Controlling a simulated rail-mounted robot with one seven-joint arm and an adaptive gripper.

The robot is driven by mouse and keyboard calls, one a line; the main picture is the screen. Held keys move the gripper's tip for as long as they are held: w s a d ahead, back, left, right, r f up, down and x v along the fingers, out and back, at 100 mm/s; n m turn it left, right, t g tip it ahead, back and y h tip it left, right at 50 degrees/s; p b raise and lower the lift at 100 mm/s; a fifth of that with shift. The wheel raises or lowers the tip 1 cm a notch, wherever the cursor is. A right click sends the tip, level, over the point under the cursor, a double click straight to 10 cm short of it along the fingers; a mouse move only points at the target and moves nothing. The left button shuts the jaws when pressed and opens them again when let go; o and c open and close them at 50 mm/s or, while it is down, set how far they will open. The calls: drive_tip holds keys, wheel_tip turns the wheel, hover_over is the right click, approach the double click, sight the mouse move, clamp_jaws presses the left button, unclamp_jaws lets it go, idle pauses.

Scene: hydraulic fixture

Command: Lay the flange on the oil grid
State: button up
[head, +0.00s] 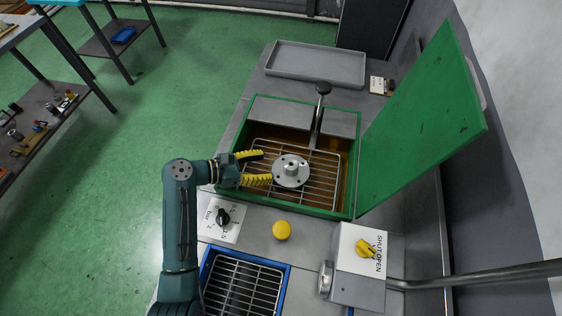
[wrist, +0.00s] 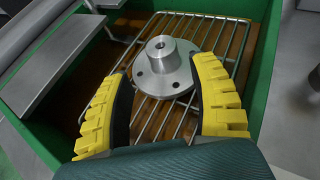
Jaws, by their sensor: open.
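The flange (head: 291,170) is a round grey metal disc with a raised hub and bolt holes. It lies on the wire oil grid (head: 316,194) inside the green open box, hub up. In the wrist view the flange (wrist: 163,70) rests on the grid (wrist: 222,38) just beyond my fingertips. My gripper (head: 262,167) is open, with its yellow fingers pointing at the flange from the left. In the wrist view my gripper (wrist: 155,80) has a finger on each side of the flange's near part. I see no grip on it.
The green lid (head: 420,125) stands open at the right. A lever (head: 320,115) rises at the box's back. An empty grey tray (head: 316,64) lies behind. A blue-framed grid (head: 243,287), a yellow button (head: 282,230) and a SHUT/OPEN switch box (head: 358,280) are in front.

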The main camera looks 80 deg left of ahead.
drive_tip(key=v, duration=0.3)
drive_tip(key=shift+s+r, duration=0.15)
drive_tip(key=shift+s, duration=0.15)
